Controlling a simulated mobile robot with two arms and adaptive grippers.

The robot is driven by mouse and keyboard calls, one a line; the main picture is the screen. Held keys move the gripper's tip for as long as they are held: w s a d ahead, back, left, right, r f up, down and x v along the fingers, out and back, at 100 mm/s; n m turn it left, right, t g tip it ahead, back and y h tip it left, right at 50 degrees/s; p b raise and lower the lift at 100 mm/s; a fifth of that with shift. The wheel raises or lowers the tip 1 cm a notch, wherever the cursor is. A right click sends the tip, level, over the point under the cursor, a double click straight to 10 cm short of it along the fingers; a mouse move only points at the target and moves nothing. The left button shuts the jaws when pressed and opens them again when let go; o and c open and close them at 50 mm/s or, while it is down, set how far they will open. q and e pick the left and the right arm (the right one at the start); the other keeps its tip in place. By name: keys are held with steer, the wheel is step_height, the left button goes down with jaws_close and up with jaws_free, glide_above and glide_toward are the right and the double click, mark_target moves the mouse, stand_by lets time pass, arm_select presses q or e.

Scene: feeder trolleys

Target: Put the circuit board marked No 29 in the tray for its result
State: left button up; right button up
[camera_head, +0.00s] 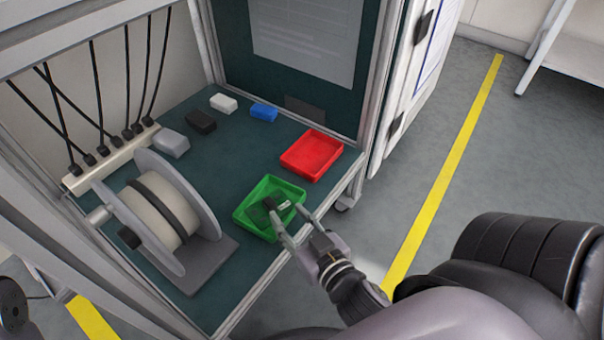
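A small dark green circuit board (259,214) with a black part and a pale part on it is in the green tray (241,224). Its marking is too small to read. A red tray (327,144) stands behind and to the right, and looks empty. My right gripper (287,211) reaches in over the front right rim of the green tray. Its two fingers are spread apart, with their tips close to the board. I cannot tell whether they touch it. My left gripper is not in view.
On the bench (230,143) stand a large cable reel (160,205), a power strip (105,163) with several plugs, and small grey, black, white and blue blocks (264,112). Frame posts border the bench. The floor to the right is clear, with a yellow line (447,177).

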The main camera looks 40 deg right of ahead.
steer(key=shift+p+v, duration=0.35)
steer(key=shift+v, duration=1.75)
